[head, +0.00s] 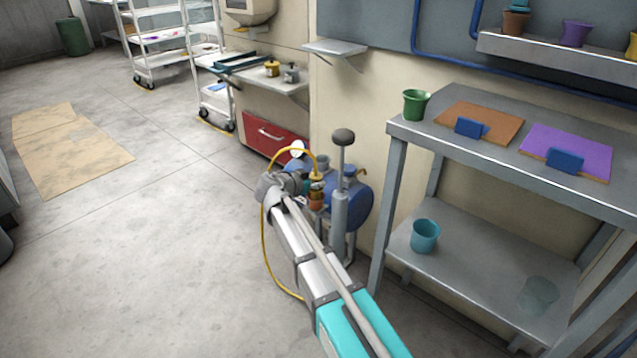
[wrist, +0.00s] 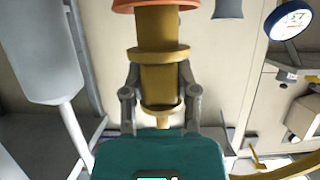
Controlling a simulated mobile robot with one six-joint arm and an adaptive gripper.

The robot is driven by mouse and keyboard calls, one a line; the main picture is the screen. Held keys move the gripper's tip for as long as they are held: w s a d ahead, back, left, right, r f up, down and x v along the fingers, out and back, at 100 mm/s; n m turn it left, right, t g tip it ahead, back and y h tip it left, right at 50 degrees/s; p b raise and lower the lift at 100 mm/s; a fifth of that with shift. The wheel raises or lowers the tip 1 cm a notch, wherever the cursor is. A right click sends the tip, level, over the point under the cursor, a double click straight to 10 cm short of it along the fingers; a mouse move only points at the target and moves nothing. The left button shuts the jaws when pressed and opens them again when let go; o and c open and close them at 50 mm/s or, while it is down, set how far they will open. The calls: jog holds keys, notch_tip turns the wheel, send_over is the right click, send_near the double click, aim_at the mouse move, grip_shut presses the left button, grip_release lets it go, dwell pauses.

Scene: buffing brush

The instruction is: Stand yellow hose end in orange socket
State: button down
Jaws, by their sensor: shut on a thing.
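My gripper (wrist: 160,85) is shut on the yellow hose end (wrist: 160,62), with one finger on each side of its body. The hose end has a wide collar and a narrower tip towards the hose. Its far end meets the orange socket (wrist: 152,5) at the top edge of the wrist view. I cannot tell how deep it sits there. In the head view, my gripper (head: 305,187) is beside the hose end (head: 316,178), with the orange socket (head: 316,203) just below. The yellow hose (head: 264,240) loops over my gripper and hangs down to the floor.
A grey upright cylinder with a dark knob (head: 343,136) stands close right of the socket. A blue tank (head: 358,203) is behind it, and a round white gauge (head: 298,148) is to the left. A metal shelf unit (head: 400,128) stands at right.

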jog(key=shift+f+b, duration=0.45)
jog(key=shift+f, duration=0.1)
jog(key=shift+c, duration=1.5)
grip_release()
jog(key=shift+r, duration=0.1)
